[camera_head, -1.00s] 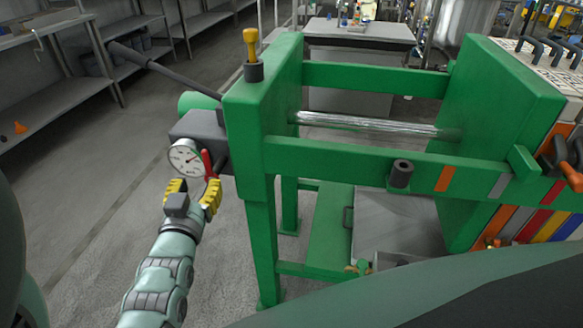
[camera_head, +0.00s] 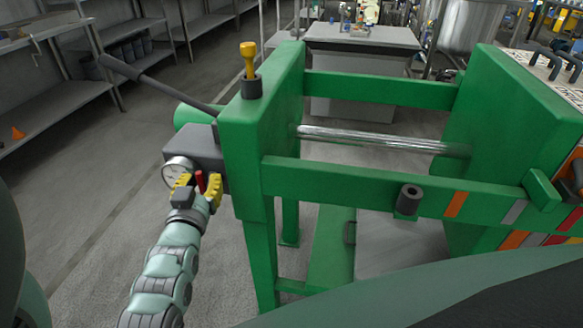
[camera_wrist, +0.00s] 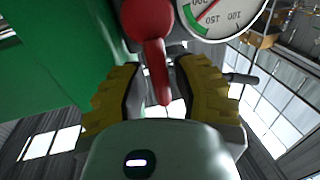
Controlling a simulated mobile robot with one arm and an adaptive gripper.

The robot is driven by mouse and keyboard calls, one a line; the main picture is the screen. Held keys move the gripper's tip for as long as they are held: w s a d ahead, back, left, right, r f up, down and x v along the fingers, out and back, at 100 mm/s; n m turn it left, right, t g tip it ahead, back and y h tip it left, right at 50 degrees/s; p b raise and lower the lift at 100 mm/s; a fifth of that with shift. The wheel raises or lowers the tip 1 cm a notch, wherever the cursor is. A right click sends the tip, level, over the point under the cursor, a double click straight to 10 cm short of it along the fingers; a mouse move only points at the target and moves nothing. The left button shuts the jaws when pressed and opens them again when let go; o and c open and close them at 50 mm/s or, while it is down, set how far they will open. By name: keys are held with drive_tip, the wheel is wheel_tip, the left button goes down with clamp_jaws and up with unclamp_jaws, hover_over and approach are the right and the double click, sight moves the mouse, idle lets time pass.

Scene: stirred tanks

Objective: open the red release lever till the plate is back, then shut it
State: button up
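The red release lever (camera_head: 199,181) is on the dark grey valve block (camera_head: 203,149) at the left end of the green press, beside a round white gauge (camera_head: 177,171). My gripper (camera_head: 198,187) is at the lever with its yellow fingers either side of it. In the wrist view the lever (camera_wrist: 155,62) hangs down between the open fingers (camera_wrist: 160,88), with gaps on both sides. A shiny rod (camera_head: 370,139) runs from the left green end block to the large green plate (camera_head: 500,125) at right.
A green side rail (camera_head: 390,186) runs along the near side, with a dark socket (camera_head: 409,199) on it. A long dark handle (camera_head: 150,80) sticks out up left of the press. Grey floor left of the press is clear.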

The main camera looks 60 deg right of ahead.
clamp_jaws()
